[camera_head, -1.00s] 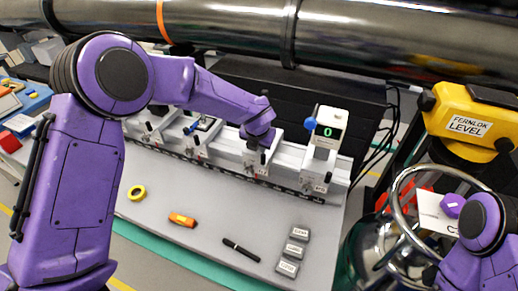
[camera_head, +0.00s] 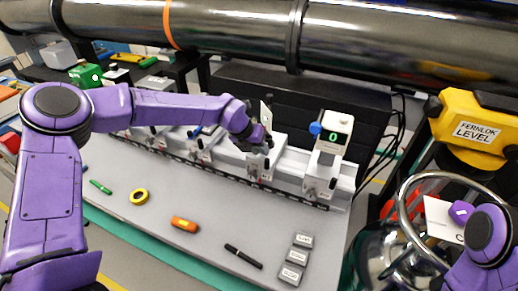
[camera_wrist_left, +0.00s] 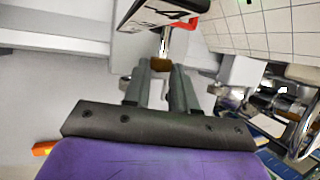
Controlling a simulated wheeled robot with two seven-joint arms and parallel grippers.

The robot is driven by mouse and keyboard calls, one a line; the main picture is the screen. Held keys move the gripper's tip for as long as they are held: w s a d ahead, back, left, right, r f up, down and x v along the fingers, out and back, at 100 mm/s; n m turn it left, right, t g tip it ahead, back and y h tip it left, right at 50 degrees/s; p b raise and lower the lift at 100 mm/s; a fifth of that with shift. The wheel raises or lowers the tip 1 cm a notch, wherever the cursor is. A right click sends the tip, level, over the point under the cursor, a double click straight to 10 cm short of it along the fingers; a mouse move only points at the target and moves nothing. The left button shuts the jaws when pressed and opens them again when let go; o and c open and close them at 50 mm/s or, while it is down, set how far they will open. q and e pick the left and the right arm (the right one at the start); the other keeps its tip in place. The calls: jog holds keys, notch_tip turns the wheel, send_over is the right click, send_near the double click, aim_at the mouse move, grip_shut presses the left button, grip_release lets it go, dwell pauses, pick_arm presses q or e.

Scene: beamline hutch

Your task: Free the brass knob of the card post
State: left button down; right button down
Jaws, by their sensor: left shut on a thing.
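The brass knob (camera_wrist_left: 161,64) shows in the left wrist view as a small brown-gold piece at the end of a short bright stem. My left gripper (camera_wrist_left: 158,82) is shut on it, one finger on each side. In the head view my left gripper (camera_head: 264,146) is at the rear rail, beside an upright pale card (camera_head: 266,114), and hides the knob. The gridded card face (camera_wrist_left: 255,25) fills the upper right of the wrist view. Only part of my right arm shows at the lower right; its fingers are not seen.
A white post with a green-lit display (camera_head: 333,132) stands right of my left gripper on the rail (camera_head: 230,172). Yellow tape (camera_head: 139,197), an orange tool (camera_head: 184,224), a black pen (camera_head: 243,256) and grey blocks (camera_head: 296,257) lie on the bench. A large pipe (camera_head: 390,45) runs overhead.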

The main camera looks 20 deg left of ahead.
pick_arm(q)
jog(key=c, duration=1.3)
grip_release()
jog(key=shift+c, duration=0.2)
jog(key=shift+o, duration=0.8)
jog(key=shift+w+f, duration=0.1)
jog(key=shift+w, duration=0.05)
jog(key=shift+a+r, duration=0.1)
jog(key=shift+r, duration=0.25)
jog(key=b+v, duration=0.3)
jog(key=v, duration=0.6)
jog(key=shift+s+r, duration=0.3)
